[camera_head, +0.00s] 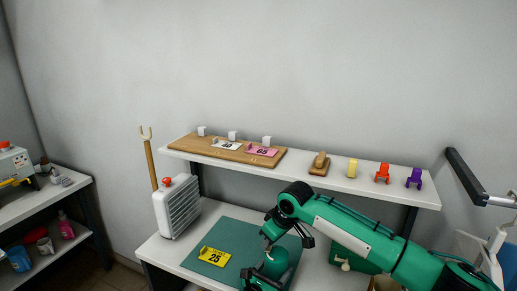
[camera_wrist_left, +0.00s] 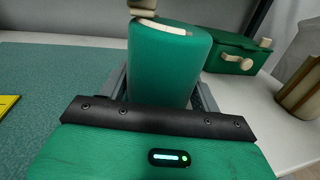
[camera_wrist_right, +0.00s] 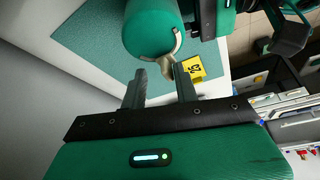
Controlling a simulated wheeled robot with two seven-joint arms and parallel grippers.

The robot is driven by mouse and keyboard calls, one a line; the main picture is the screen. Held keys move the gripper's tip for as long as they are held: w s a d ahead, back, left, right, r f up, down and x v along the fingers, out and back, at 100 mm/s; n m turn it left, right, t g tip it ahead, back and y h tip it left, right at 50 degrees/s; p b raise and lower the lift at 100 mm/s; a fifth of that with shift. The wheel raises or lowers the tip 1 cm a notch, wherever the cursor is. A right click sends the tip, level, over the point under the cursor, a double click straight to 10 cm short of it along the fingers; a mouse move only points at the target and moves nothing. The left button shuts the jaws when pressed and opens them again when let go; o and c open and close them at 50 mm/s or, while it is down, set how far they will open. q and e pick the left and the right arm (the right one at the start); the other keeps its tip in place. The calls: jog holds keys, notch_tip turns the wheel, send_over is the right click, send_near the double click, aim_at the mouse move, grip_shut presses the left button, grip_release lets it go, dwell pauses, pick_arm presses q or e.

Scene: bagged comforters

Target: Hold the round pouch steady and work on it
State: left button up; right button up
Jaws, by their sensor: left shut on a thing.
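The round green pouch (camera_head: 274,263) stands at the right edge of the green mat. My left gripper (camera_head: 262,278) is shut on it from below in the head view; the pouch (camera_wrist_left: 168,62) fills the space between the fingers in the left wrist view. A pale curved strip (camera_wrist_right: 179,44) and a beige tab (camera_wrist_right: 165,68) show at the pouch's end in the right wrist view. My right gripper (camera_wrist_right: 160,88) is open, its fingertips on either side of the tab with gaps visible. It hangs just above the pouch in the head view (camera_head: 286,238).
The green mat (camera_head: 240,235) carries a yellow "25" tag (camera_head: 215,256). A green box with beige knobs (camera_wrist_left: 235,55) stands right of the pouch. A white heater-like unit (camera_head: 177,207) stands at left. A shelf (camera_head: 330,180) above holds a wooden board and small coloured items.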

jog(key=m, duration=0.1)
jog(key=m+t+h, duration=0.1)
jog(key=m, duration=0.3)
jog(key=shift+w+d, duration=0.35)
jog(key=shift+d, duration=0.05)
jog(key=m, duration=0.1)
jog(key=m+h, duration=0.1)
jog(key=m, duration=0.1)
jog(key=shift+d+r+t+h, duration=0.15)
jog(key=shift+d+t+h, duration=0.15)
jog(key=shift+t, duration=0.1)
jog(key=a+v, duration=0.1)
jog(key=v, duration=1.1)
jog(key=w+a+r+n+t+y, duration=0.2)
jog(key=w+r+n+t+y, duration=0.2)
jog(key=r, duration=0.4)
jog(key=w+a+r+n+t+y, duration=0.3)
jog(key=w+r+n+t+y, duration=0.1)
jog(key=w+r, duration=0.4)
jog(key=shift+w+a+n+t, duration=0.25)
jog(key=shift+n+t, duration=0.35)
jog(key=shift+t, duration=0.5)
jog(key=shift+r, duration=0.1)
